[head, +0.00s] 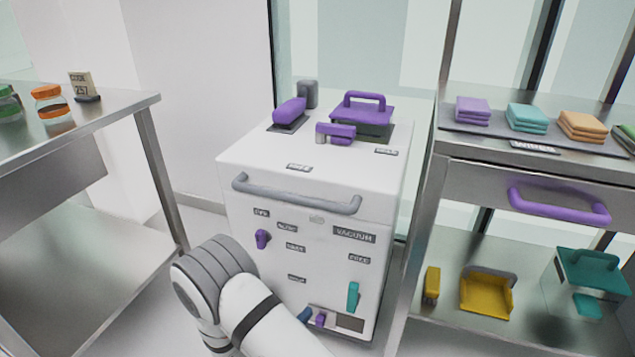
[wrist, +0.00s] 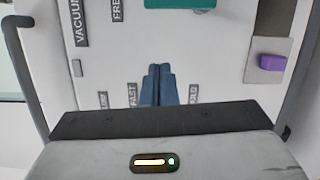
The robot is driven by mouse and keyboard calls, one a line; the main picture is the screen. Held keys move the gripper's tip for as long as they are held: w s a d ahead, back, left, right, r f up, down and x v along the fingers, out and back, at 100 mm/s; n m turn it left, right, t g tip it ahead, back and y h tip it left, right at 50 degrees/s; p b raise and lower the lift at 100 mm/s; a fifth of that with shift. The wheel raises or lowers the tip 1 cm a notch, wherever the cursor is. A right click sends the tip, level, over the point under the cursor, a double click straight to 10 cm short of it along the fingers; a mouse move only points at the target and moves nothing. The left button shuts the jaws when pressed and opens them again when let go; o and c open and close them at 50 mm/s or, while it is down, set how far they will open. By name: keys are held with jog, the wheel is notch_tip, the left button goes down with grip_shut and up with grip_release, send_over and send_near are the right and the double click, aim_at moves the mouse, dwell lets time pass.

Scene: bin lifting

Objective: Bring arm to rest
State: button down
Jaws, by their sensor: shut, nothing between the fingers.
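My gripper (wrist: 159,70) shows in the wrist view as two blue fingers pressed together, with nothing between them. They point at the white front of the machine, over its labels. Whether they touch the panel I cannot tell. In the head view my white and grey arm reaches low in front of the white machine (head: 300,180). Only a small blue bit of my gripper (head: 305,314) shows there, near the machine's bottom panel; the rest is hidden behind my arm.
The machine has a grey bar handle (head: 297,194), a purple knob (head: 262,239) and a teal lever (head: 353,297). A steel table (head: 85,122) stands left. A steel shelf unit (head: 480,152) with folded cloths and a purple drawer handle (head: 560,204) stands close on the right.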

jog(key=s+d+r+m+g+h+p, duration=0.1)
jog(key=s+d+r+m+g+p, duration=0.15)
jog(key=d+r+g+p, duration=0.6)
jog(key=s+d+r+m+g+p, duration=0.25)
jog(key=d+r+m, duration=0.2)
jog(key=r, duration=0.95)
jog(key=s+d+r+m+g+h+p, duration=0.1)
jog(key=s+d+r+m+g+p, duration=0.1)
jog(key=d+r+g+p, duration=0.65)
jog(key=s+r+m+t+y+p, duration=0.1)
jog(key=s+r+t+y+p, duration=0.2)
jog(key=r, duration=1.1)
jog(key=s+a+r+m+t+y+p, duration=0.1)
jog(key=s+r+y+p, duration=0.5)
jog(key=r, duration=0.8)
jog(key=m+t+y+p, duration=0.1)
jog(key=t+y+p, duration=0.1)
jog(key=p, duration=0.2)
jog(key=shift+s+r+m+t+y, duration=0.2)
jog(key=shift+r+m+t+y, duration=0.05)
jog(key=shift+m+t+y, duration=0.1)
